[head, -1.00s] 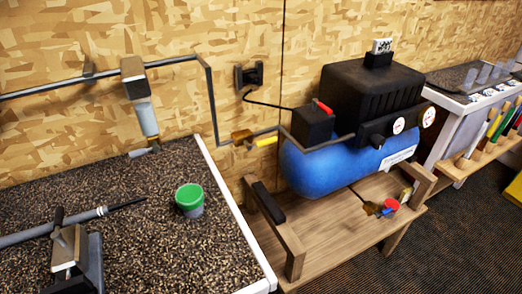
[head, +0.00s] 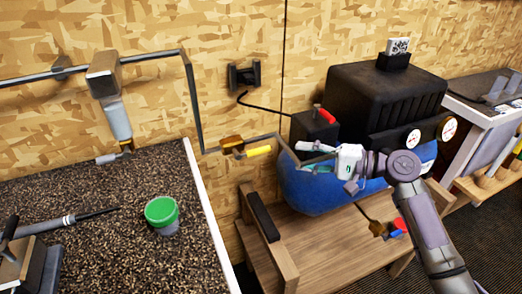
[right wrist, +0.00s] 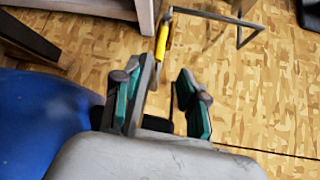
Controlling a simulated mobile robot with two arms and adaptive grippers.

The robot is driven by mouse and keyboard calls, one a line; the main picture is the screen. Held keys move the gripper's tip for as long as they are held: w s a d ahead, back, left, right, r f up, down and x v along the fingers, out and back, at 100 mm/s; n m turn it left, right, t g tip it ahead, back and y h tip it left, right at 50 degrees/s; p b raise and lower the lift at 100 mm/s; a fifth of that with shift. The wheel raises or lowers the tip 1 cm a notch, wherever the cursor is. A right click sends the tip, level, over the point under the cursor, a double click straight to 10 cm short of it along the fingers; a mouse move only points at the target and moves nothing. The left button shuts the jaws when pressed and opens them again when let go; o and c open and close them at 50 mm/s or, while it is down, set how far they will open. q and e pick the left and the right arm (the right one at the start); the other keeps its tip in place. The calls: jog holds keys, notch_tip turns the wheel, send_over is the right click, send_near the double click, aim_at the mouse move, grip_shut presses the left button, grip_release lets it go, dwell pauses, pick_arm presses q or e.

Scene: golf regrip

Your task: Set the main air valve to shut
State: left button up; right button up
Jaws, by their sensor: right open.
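The valve on the wall pipe has a brass body (head: 231,143) and a yellow lever (head: 258,151). The lever points right, roughly along the pipe, just left of the blue compressor tank. My right gripper (head: 300,158) is open and empty in front of the tank, to the right of the lever and apart from it. In the right wrist view the yellow lever (right wrist: 163,38) shows at the top, beyond the open fingers (right wrist: 163,80). My left gripper is not in view.
The compressor's blue tank (head: 312,194) and black housing (head: 350,98) stand close by my right gripper. A red switch (head: 325,115) is on its black box. A grey pipe (head: 193,100) runs along the wall. A green-lidded cup (head: 161,212) stands on the bench at left.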

aim_at(265, 151)
jog(key=p+x, duration=0.1)
jog(key=x, duration=1.1)
jog(key=shift+d, duration=0.1)
jog(key=shift+s, duration=0.1)
grip_shut()
